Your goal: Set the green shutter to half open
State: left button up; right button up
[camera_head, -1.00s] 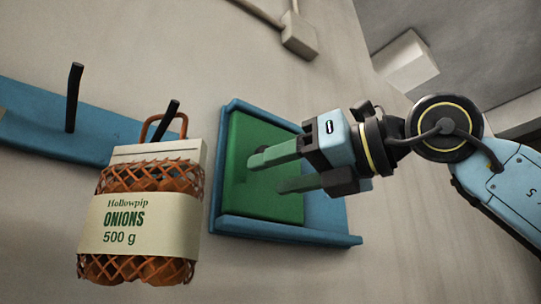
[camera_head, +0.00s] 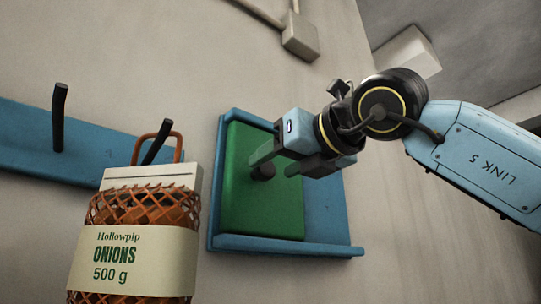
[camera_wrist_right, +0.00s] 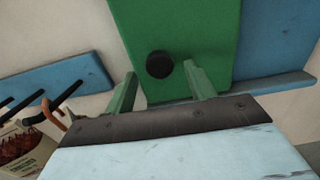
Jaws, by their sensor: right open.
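The green shutter (camera_head: 245,205) is a flat panel in a blue frame (camera_head: 290,243) on the wall. It covers the left part of the frame; the blue backing to its right is bare. A round black knob (camera_head: 263,172) sticks out of the shutter. My right gripper (camera_head: 273,162) is open, its fingertips close to the knob. In the right wrist view the knob (camera_wrist_right: 160,64) lies between and just beyond the two green fingers (camera_wrist_right: 160,87), with nothing held. Whether a finger touches it I cannot tell. My left gripper is not in view.
A net sack of onions (camera_head: 135,250) hangs in front of the wall, left of the shutter, its orange handle at a black peg. The blue rail (camera_head: 25,140) carries another peg (camera_head: 59,118). A grey box with a conduit (camera_head: 300,38) is above.

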aim_at(273, 179)
jog(key=shift+p+x, duration=0.35)
jog(key=shift+x, duration=0.95)
